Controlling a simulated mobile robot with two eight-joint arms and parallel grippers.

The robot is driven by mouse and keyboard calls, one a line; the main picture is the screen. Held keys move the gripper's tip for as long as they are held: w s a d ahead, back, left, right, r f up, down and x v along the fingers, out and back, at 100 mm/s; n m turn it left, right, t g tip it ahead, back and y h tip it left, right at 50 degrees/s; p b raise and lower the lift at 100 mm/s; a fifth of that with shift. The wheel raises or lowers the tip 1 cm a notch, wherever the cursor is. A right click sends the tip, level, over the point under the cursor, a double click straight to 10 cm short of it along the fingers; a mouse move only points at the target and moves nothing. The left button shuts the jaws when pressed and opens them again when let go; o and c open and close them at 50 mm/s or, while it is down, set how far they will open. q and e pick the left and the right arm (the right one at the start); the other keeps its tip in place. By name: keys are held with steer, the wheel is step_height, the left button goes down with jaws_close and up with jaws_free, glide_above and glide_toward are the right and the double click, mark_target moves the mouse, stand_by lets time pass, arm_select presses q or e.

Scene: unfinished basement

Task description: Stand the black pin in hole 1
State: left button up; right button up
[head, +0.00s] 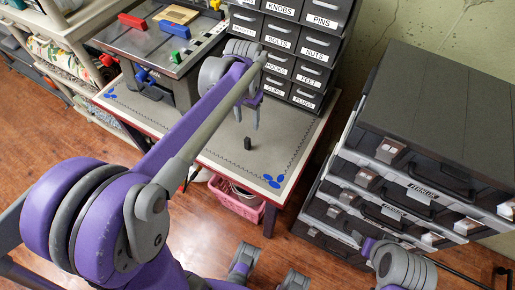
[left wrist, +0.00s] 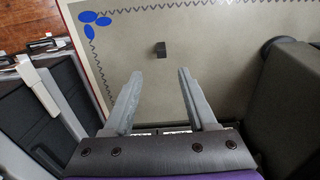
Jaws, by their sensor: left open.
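The black pin (head: 248,143) is a short dark piece on the light mat of the low table, near the mat's front edge. It also shows in the left wrist view (left wrist: 160,50), beyond the fingertips and roughly centred between them. My left gripper (head: 248,118) is open and empty, pointing down above the mat behind the pin. The gripper's two grey fingers stand apart in the left wrist view (left wrist: 159,74). A row of small pale marks (head: 207,44) lies on the raised bench; I cannot make out hole 1. My right gripper's fingers do not show.
A labelled drawer cabinet (head: 299,45) stands at the back of the table. Blue spots (head: 273,181) mark the mat's corner. Dark cases (head: 437,110) are stacked at right. A pink basket (head: 236,201) sits below. The raised bench carries red, blue and wooden pieces.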

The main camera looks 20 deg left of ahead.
arm_select(q)
glide_above(247, 139)
steer(key=f, duration=0.5)
steer(key=shift+w+f+b, duration=0.1)
steer(key=shift+w+b, duration=0.1)
steer(key=shift+b, duration=0.1)
step_height(247, 139, down, 6)
steer(key=shift+s+r, duration=0.1)
steer(key=shift+s, duration=0.05)
jaws_close()
